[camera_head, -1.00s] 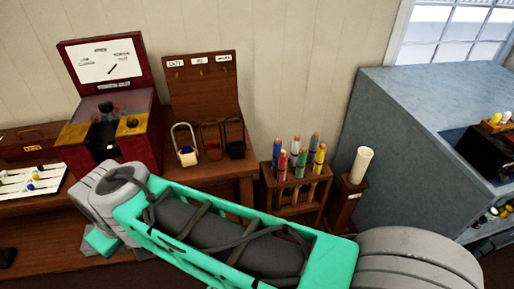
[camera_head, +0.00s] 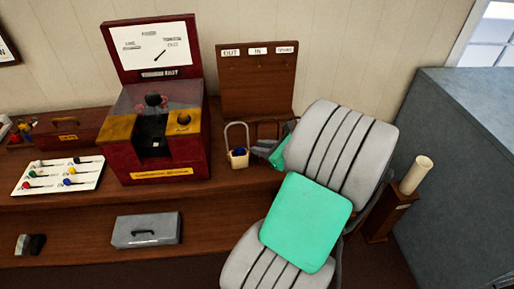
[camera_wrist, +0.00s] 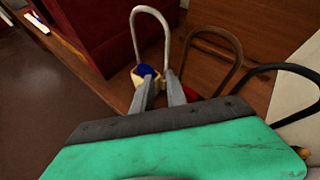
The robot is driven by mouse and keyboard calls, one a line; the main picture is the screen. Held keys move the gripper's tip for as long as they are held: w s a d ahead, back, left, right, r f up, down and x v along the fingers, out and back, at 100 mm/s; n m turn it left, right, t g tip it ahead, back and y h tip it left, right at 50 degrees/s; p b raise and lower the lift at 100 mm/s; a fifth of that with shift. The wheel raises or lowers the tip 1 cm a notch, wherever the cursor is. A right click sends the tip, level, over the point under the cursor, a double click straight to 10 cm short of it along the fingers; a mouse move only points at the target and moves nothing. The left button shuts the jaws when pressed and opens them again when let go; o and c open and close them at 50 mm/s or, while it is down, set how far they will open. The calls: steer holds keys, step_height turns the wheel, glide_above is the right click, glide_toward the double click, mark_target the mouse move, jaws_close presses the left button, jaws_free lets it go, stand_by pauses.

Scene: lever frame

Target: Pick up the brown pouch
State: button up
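Several looped items stand on the wooden bench. The brown-looped one, with a red part low down, best matches the brown pouch (camera_wrist: 212,42) in the wrist view. In the head view my gripper and arm hide most of it. A cream one with a blue top (camera_head: 238,159) is just left of it and also shows in the wrist view (camera_wrist: 138,80). My gripper (camera_wrist: 159,78) has its two fingers apart, so it is open. Its tips are at the cream item, left of the brown one. I cannot tell whether they touch anything.
A black loop (camera_wrist: 285,72) stands right of the brown one. A dark red box (camera_head: 180,162) is on the left, with a wooden label board (camera_head: 256,90) behind. A white cylinder on a wooden stand (camera_head: 416,175) is right of my arm.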

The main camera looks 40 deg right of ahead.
steer(key=w+d+f+m, duration=0.1)
steer(key=w, duration=0.1)
steer(key=w+d+f+m+t, duration=0.1)
steer(key=w, duration=0.1)
steer(key=w+d+f+m+h, duration=0.1)
steer(key=w, duration=0.1)
steer(key=shift+d+m+p, duration=0.25)
steer(key=shift+m+p, duration=0.05)
steer(key=shift+s, duration=0.1)
jaws_close()
steer(key=shift+r, duration=0.15)
stand_by(1.0)
